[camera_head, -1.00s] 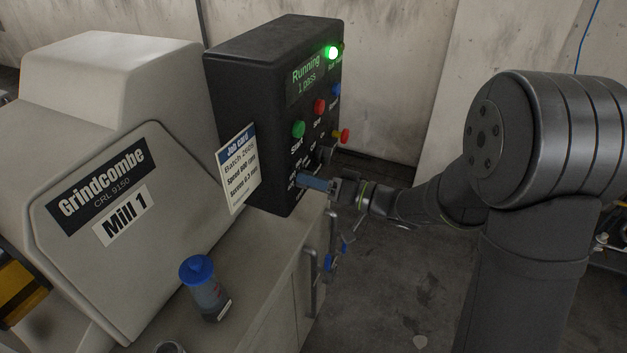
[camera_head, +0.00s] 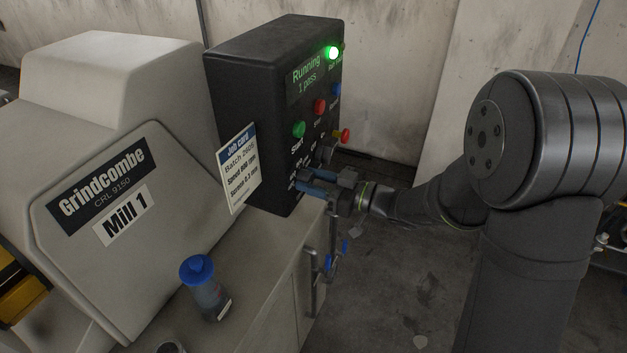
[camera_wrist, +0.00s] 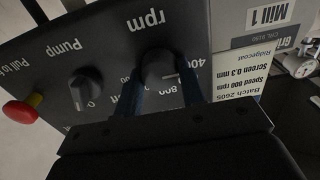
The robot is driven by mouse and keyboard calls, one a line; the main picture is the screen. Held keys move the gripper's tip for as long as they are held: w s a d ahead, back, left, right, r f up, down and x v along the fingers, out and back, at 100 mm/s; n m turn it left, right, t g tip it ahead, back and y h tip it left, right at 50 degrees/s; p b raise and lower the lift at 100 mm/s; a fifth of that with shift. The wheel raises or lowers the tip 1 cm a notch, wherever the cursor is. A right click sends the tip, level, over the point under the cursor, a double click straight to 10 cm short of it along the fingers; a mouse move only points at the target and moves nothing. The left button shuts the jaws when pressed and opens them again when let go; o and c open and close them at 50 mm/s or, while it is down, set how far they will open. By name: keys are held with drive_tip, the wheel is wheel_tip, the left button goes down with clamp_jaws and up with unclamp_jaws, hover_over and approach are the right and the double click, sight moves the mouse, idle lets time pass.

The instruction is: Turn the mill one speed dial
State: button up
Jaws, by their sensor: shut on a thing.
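The speed dial (camera_wrist: 158,68) is a dark round knob under the upside-down "rpm" label in the wrist view. Numbers including 400 and 800 are printed around it. A pale mark shows at its edge, but I cannot tell its exact setting. My gripper (camera_wrist: 160,92) has its two blue fingers on either side of the dial, shut on it. In the head view my gripper (camera_head: 318,181) is at the lower front of the black control box (camera_head: 245,90), and its fingers hide the dial. The box display reads "Running 1 pass".
The pump knob (camera_wrist: 85,88) and the red stop button (camera_wrist: 20,111) are beside the dial. The job card (camera_head: 238,168) on the box reads speed 800 rpm. A blue-capped jar (camera_head: 204,290) stands on the bench below Mill 1 (camera_head: 110,190).

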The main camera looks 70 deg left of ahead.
idle(0.5)
drive_tip(key=o, duration=1)
drive_tip(key=v, duration=1.7)
drive_tip(key=shift+d, duration=0.2)
drive_tip(key=shift+w+a+r, duration=0.1)
drive_tip(key=x, duration=1.7)
drive_tip(key=shift+a, duration=0.1)
